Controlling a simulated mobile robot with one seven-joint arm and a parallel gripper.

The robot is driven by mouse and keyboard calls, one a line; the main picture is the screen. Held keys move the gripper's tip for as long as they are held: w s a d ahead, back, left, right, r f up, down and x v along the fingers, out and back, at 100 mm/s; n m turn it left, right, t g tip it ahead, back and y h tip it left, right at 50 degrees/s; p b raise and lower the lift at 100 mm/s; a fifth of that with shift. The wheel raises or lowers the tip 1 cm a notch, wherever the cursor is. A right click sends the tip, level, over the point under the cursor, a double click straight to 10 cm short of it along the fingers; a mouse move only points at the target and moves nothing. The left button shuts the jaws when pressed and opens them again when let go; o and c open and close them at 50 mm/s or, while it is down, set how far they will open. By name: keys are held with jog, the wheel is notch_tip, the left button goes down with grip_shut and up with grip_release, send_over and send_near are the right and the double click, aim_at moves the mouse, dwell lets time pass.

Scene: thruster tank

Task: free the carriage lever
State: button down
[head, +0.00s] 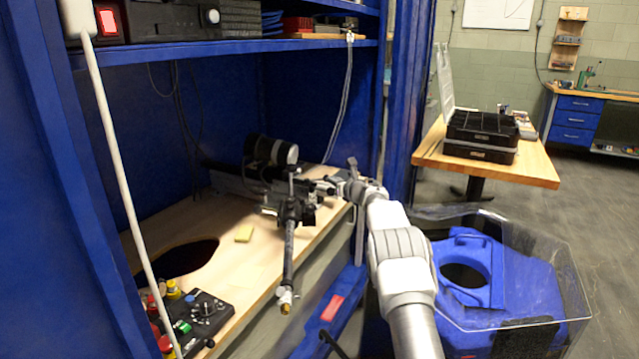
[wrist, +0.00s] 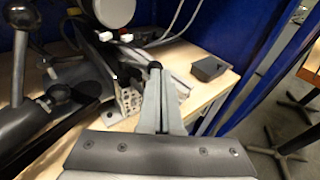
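A black carriage mechanism (head: 292,211) sits on a rail at the front edge of the wooden bench; it fills the left of the wrist view (wrist: 65,95). A metal rod with a brass-coloured end (head: 287,270) hangs out from it. A lever with a dark ball knob stands up at the far left of the wrist view (wrist: 20,20); I cannot be sure it is the carriage lever. My gripper (head: 332,187) is to the right of the mechanism. In the wrist view its fingers (wrist: 155,72) appear together, with a dark tip. No held object is clear.
A blue shelf (head: 220,48) overhangs the bench. A clear-walled bin (head: 540,260) stands at the right.

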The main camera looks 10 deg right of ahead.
jog(key=shift+w+d, duration=0.15)
jog(key=shift+w, duration=0.15)
jog(key=shift+w+d+p, duration=0.2)
jog(key=shift+p, duration=0.3)
